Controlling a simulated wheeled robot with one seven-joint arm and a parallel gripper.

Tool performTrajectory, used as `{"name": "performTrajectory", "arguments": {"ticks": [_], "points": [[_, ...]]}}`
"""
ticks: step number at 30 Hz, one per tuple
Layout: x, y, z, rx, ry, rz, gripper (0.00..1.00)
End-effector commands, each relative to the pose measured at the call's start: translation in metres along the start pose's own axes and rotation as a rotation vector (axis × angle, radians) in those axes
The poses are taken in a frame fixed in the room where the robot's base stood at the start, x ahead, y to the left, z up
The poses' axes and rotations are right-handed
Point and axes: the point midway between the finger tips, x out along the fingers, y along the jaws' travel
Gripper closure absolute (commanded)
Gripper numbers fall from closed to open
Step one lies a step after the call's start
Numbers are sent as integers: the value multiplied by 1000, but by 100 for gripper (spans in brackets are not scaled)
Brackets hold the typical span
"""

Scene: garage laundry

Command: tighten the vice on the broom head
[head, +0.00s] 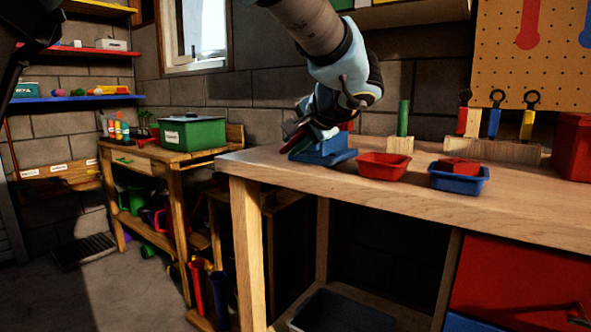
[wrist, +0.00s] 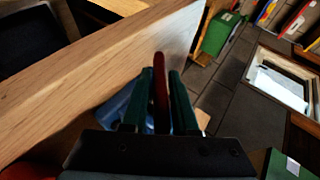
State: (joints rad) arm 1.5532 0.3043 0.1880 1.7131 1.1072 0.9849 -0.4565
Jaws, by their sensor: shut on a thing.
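The blue vice (head: 325,152) stands on the workbench near its left end, partly covered by my arm. It also shows in the wrist view (wrist: 115,108), mostly hidden behind my gripper. My gripper (head: 294,136) is at the left side of the vice. In the wrist view, its two dark green fingers (wrist: 161,80) are shut on a narrow red bar (wrist: 160,88), which looks like the vice handle. I cannot make out the broom head or the gap between the jaws.
A red bin (head: 384,166) and a blue bin (head: 459,181) holding a red piece stand right of the vice. A wooden rack (head: 490,150) is behind them. The workbench (head: 270,167) ends just left of the vice. A green box (head: 192,134) sits on the lower table.

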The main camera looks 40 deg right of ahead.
Motion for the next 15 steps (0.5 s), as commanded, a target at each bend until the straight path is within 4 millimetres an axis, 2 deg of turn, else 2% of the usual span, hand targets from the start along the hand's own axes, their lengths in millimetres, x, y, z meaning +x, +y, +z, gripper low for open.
{"name": "performTrajectory", "arguments": {"ticks": [1,15], "points": [[6,10,4,14,-6,-29,100],[2,2,2,106,-5,-246,100]]}}
